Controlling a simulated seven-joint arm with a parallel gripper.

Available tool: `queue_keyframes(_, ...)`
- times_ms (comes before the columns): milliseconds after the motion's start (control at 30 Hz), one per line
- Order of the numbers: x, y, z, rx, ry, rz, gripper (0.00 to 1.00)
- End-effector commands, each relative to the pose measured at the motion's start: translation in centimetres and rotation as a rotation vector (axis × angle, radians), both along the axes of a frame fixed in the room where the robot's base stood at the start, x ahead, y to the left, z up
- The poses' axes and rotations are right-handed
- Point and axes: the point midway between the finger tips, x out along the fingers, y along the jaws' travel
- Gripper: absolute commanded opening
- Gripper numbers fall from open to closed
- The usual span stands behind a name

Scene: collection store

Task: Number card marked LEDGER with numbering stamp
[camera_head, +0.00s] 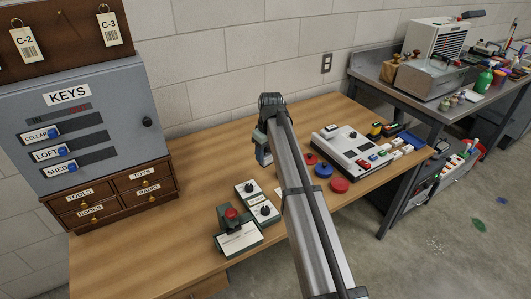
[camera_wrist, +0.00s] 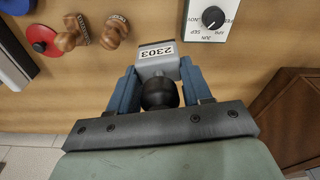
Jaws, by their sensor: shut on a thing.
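My gripper (camera_wrist: 155,92) is shut on the numbering stamp (camera_wrist: 157,53), a grey block with a dark round knob and a label reading 2303. The blue fingers lie either side of the knob. The stamp cannot be made out there. No card readable as LEDGER shows. A white card (camera_head: 239,238) lies at the front of a green device with a red knob (camera_head: 232,214), its print too small to read.
Two dial boxes (camera_head: 246,188) (camera_head: 265,211) stand behind the green device; one shows in the wrist view (camera_wrist: 212,20). Red and blue round pads (camera_head: 339,185) (camera_head: 323,170) and a grey-white machine (camera_head: 350,148) are right of my arm. The KEYS cabinet (camera_head: 80,125) stands left. The desk's left middle is clear.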

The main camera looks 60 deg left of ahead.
Motion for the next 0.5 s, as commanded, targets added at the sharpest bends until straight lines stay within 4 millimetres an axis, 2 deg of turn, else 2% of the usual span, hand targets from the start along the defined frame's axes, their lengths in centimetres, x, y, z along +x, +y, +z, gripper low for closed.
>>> queue_keyframes(167,0.1,0.0,0.0,0.0,0.0,-0.002,0.27)
queue_keyframes(267,1.0,-0.4,0.0,0.0,-0.001,-0.012,0.27)
queue_keyframes(367,3.1,-1.2,0.0,0.0,-0.001,-0.036,0.27)
queue_keyframes(500,7.2,-3.7,-0.2,-0.001,0.0,-0.089,0.27)
